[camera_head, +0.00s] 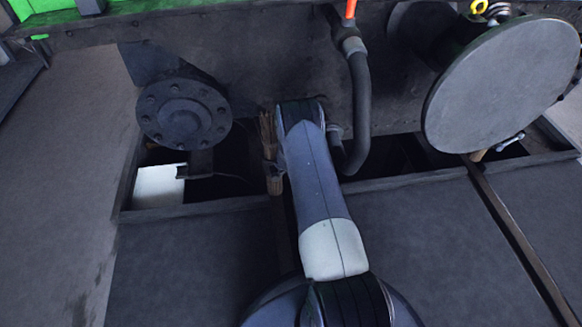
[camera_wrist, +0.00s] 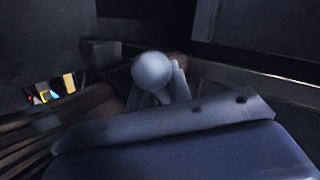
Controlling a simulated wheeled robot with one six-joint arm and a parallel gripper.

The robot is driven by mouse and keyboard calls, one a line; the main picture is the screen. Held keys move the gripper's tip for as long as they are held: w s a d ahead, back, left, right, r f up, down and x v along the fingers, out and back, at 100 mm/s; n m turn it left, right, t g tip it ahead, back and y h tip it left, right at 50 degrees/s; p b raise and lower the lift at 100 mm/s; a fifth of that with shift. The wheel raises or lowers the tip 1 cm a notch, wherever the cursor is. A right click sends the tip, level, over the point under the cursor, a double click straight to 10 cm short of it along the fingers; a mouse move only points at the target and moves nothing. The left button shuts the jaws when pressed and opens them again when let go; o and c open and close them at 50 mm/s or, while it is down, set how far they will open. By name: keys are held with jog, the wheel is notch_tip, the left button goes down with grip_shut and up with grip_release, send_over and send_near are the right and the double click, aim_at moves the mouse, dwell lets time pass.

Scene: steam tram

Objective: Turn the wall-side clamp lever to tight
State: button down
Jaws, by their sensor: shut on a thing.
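In the wrist view a pale grey ball-ended knob (camera_wrist: 152,70), which looks like the end of a clamp lever, sits between the two fingers of my gripper (camera_wrist: 156,88). The fingers are closed on it, one on each side. The rest of the lever and its clamp are hidden in shadow, so its angle cannot be told. In the head view my arm reaches to the dark gap under the tram's beam, and it hides my gripper and the held knob. A small bright metal lever (camera_head: 511,142) shows below the right buffer, apart from my arm.
A left buffer (camera_head: 183,115) and a large right buffer disc (camera_head: 500,85) flank my arm. A black hose (camera_head: 360,100) hangs close on its right. A bundle of twigs (camera_head: 268,140) stands close on its left. A white panel (camera_head: 159,186) lies in the pit at left.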

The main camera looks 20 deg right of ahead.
jog(key=shift+a+f, duration=0.15)
jog(key=shift+a, duration=0.1)
jog(key=c, duration=1.6)
grip_release()
jog(key=o, duration=0.3)
jog(key=shift+d, duration=0.1)
jog(key=v, duration=1.1)
jog(key=shift+b, duration=0.3)
jog(key=shift+w+f, duration=0.1)
jog(key=shift+f, duration=0.05)
jog(key=x, duration=1)
jog(key=shift+w+d+f+p, duration=0.15)
jog(key=shift+d+f+p, duration=0.1)
jog(key=shift+f+p, duration=0.05)
jog(key=shift+r, duration=0.1)
